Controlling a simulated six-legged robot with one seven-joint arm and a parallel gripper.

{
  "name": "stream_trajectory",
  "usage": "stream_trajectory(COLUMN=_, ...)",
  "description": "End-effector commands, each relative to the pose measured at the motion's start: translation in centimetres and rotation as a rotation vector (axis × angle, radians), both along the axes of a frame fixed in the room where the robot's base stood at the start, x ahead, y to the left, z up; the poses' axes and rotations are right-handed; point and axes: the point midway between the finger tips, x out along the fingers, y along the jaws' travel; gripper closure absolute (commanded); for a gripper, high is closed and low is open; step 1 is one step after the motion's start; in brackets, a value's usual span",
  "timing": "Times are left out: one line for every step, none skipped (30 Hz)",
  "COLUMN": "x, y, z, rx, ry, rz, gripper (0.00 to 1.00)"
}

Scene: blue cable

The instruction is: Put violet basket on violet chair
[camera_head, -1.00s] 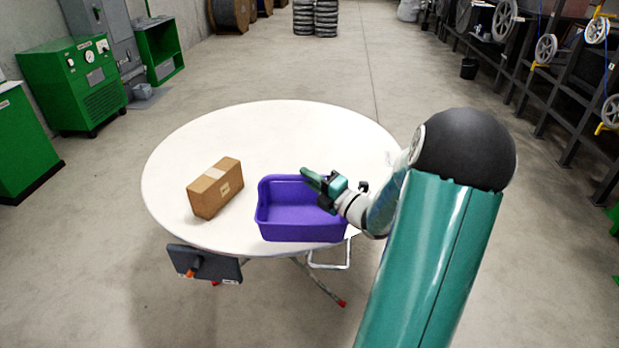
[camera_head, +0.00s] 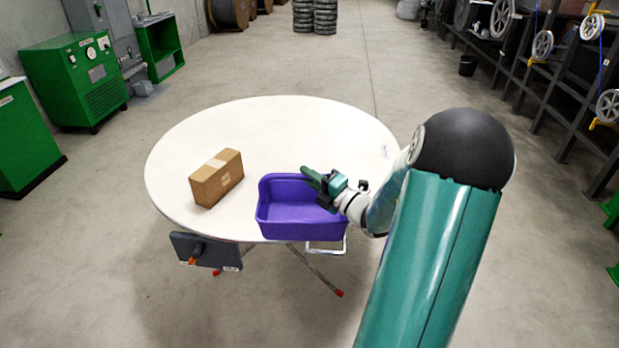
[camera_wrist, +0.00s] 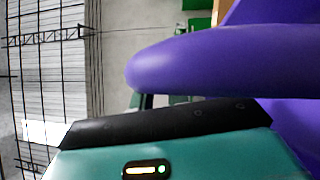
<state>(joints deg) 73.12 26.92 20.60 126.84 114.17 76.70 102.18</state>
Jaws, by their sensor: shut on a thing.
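The violet basket (camera_head: 298,222) is an open-topped tub at the near edge of the round white table in the head view. My gripper (camera_head: 325,185) is shut on its right rim. In the wrist view the violet rim (camera_wrist: 220,57) lies right at my gripper (camera_wrist: 190,110), and the jaws are partly hidden. I cannot tell whether the basket's bottom touches the table. No violet chair shows in either view.
A brown cardboard box (camera_head: 216,178) stands on the white table (camera_head: 290,125), left of the basket. Green cabinets (camera_head: 75,78) stand at the left, and dark racks with wheels (camera_head: 560,80) line the right. Open floor surrounds the table.

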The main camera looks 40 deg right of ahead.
Motion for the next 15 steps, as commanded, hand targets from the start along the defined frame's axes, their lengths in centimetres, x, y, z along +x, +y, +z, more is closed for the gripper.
stream_trajectory(x=0.2, y=0.6, z=-0.3, rx=0.003, ry=-0.001, rz=0.004, gripper=1.00)
stream_trajectory(x=0.3, y=0.8, z=-0.5, rx=0.003, ry=-0.001, rz=0.003, gripper=1.00)
stream_trajectory(x=0.4, y=1.1, z=-0.7, rx=0.002, ry=-0.002, rz=0.002, gripper=1.00)
stream_trajectory(x=0.5, y=1.3, z=-0.9, rx=0.001, ry=-0.002, rz=-0.001, gripper=1.00)
stream_trajectory(x=0.5, y=1.5, z=-1.1, rx=0.003, ry=-0.002, rz=-0.002, gripper=1.00)
stream_trajectory(x=0.6, y=1.9, z=-1.4, rx=0.003, ry=-0.001, rz=-0.003, gripper=1.00)
stream_trajectory(x=0.7, y=2.1, z=-1.6, rx=0.002, ry=0.000, rz=-0.004, gripper=1.00)
stream_trajectory(x=0.7, y=2.4, z=-1.7, rx=0.003, ry=0.000, rz=-0.005, gripper=1.00)
stream_trajectory(x=0.9, y=2.8, z=-2.1, rx=0.004, ry=0.000, rz=-0.006, gripper=1.00)
stream_trajectory(x=1.0, y=3.2, z=-2.5, rx=0.004, ry=-0.001, rz=-0.007, gripper=1.00)
stream_trajectory(x=1.1, y=3.7, z=-2.8, rx=0.005, ry=-0.001, rz=-0.008, gripper=1.00)
stream_trajectory(x=1.3, y=4.2, z=-3.2, rx=0.005, ry=0.000, rz=-0.012, gripper=1.00)
stream_trajectory(x=1.4, y=4.6, z=-3.6, rx=0.004, ry=0.001, rz=-0.013, gripper=1.00)
stream_trajectory(x=1.5, y=5.0, z=-3.9, rx=0.004, ry=0.000, rz=-0.015, gripper=1.00)
stream_trajectory(x=1.7, y=5.7, z=-4.5, rx=0.005, ry=0.000, rz=-0.018, gripper=1.00)
